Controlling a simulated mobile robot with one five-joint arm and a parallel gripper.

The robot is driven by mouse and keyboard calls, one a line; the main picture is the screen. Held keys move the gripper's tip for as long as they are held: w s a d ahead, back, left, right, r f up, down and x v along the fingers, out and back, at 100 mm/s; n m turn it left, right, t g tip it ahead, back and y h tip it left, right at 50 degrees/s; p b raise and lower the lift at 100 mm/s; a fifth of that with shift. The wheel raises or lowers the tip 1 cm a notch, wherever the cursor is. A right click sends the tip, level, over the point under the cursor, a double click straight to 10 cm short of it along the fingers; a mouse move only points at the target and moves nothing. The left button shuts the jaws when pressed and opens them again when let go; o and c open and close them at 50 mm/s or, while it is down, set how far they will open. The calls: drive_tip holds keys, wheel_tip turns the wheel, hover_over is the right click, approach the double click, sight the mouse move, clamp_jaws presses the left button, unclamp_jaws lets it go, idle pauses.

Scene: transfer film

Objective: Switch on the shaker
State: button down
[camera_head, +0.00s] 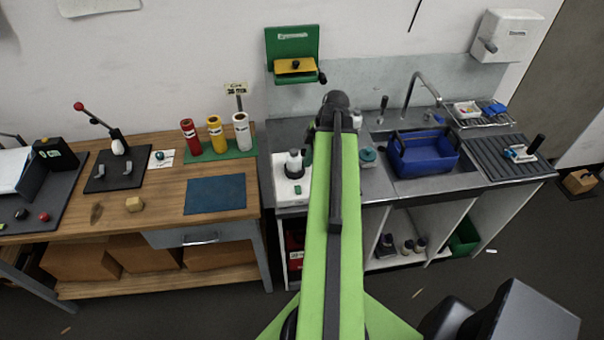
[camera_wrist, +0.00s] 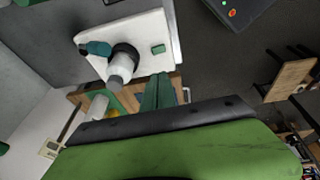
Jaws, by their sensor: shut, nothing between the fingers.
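The shaker (camera_head: 291,192) is a white box with a dark collar and pale head on top. It stands on the grey counter, just left of my arm in the head view. It also shows in the wrist view (camera_wrist: 150,30). A small green button (camera_wrist: 158,48) is on its top face, also seen in the head view (camera_head: 298,190). My gripper (camera_wrist: 158,76) shows two green fingers shut together with nothing between them. In the wrist view the fingertips appear just below the shaker's edge, near the button; I see no contact. In the head view my arm largely hides the gripper.
A blue basin (camera_head: 422,168) and a tap (camera_head: 420,90) are right of my arm. On the wooden bench at left are red, yellow and white rolls (camera_head: 215,133) and a blue mat (camera_head: 215,194). A green wall unit (camera_head: 292,45) hangs above the shaker.

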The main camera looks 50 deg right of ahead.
sight(298, 187)
drive_tip(key=b+x, duration=0.8)
drive_tip(key=x, duration=0.1)
drive_tip(key=d+b+x, duration=0.1)
drive_tip(key=b+x, duration=0.3)
drive_tip(key=shift+f+b, duration=0.35)
drive_tip(key=shift+b, duration=0.05)
drive_tip(key=shift+w, duration=0.1)
drive_tip(key=shift+w+d+f+b, duration=0.2)
drive_tip(key=shift+d+f+b, duration=0.1)
drive_tip(key=shift+f+b, duration=0.15)
drive_tip(key=shift+s+a, duration=0.1)
drive_tip(key=shift+s, duration=0.05)
